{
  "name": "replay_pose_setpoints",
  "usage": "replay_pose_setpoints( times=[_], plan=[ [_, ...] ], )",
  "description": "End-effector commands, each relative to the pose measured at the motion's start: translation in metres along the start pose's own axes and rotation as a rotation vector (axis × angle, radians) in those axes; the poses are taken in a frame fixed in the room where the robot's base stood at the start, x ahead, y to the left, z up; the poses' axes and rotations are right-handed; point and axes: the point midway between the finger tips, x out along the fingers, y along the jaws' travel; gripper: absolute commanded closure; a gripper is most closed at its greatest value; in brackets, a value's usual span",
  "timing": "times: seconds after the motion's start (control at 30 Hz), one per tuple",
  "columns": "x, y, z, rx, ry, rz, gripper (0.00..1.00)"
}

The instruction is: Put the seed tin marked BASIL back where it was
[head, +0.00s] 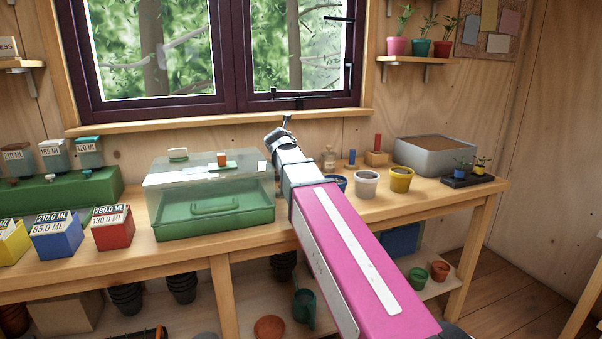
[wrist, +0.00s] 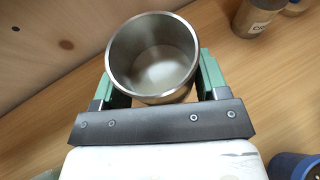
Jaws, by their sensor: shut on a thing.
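My gripper (wrist: 157,78) is shut on a round, open-topped metal tin (wrist: 122,62), with one green fingertip on each side of it. I look down into the tin in the wrist view; its inside is bare shiny metal with a pale bottom. No label shows on it from here, so I cannot read its name. I cannot tell whether its base touches the bench. In the head view my arm hides the fingers and the held tin.
The wooden bench (head: 440,195) runs under the window. A clear-lidded green box (head: 212,215) stands left of my arm. A white pot (head: 366,186), a yellow pot (head: 401,181) and a grey tray (head: 437,160) stand right. A blue pot (wrist: 296,166) is near my gripper.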

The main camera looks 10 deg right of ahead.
Motion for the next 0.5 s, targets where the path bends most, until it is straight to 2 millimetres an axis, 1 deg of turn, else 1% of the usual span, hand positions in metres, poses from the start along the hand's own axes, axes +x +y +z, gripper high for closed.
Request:
replay_pose_setpoints(
  times=[0.17, 0.3, 0.5],
  plan=[
    [0.026, -0.015, -0.005, 0.0, 0.001, -0.002, 0.6],
    [0.054, -0.031, -0.012, 0.001, 0.002, -0.003, 0.6],
    [0.091, -0.053, -0.021, 0.001, 0.001, -0.001, 0.6]
  ],
)
